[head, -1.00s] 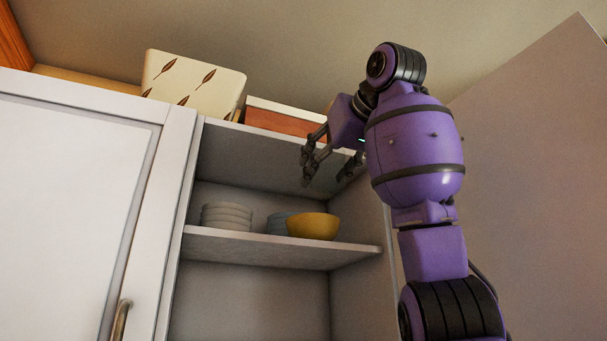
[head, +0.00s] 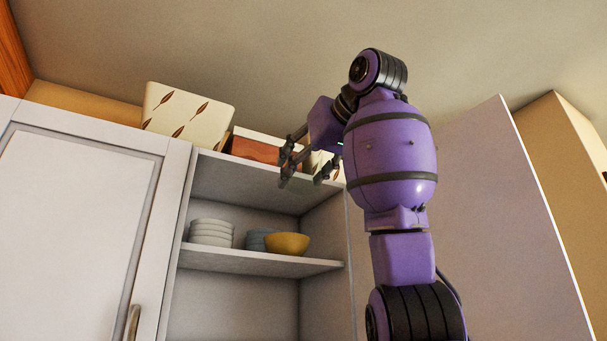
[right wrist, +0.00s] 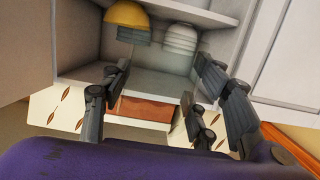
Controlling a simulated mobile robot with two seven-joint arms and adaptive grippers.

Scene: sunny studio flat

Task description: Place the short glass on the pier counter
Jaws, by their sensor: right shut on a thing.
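My right gripper (head: 304,178) is raised in front of the upper part of an open cupboard (head: 250,187). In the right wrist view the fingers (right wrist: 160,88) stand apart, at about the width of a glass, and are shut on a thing. I take it to be the short glass, but it is see-through or hidden and I cannot make out its outline. The cupboard's shelf and bowls show between and beyond the fingers. The pier counter is not in view. My left gripper is not in view.
A yellow bowl (head: 287,244), blue-grey bowls (head: 259,240) and a white stack (head: 211,233) stand on the cupboard shelf (head: 270,263). A leaf-patterned box (head: 188,110) and a red-brown box (head: 258,145) sit on top. A tall pale panel (head: 495,200) stands at right.

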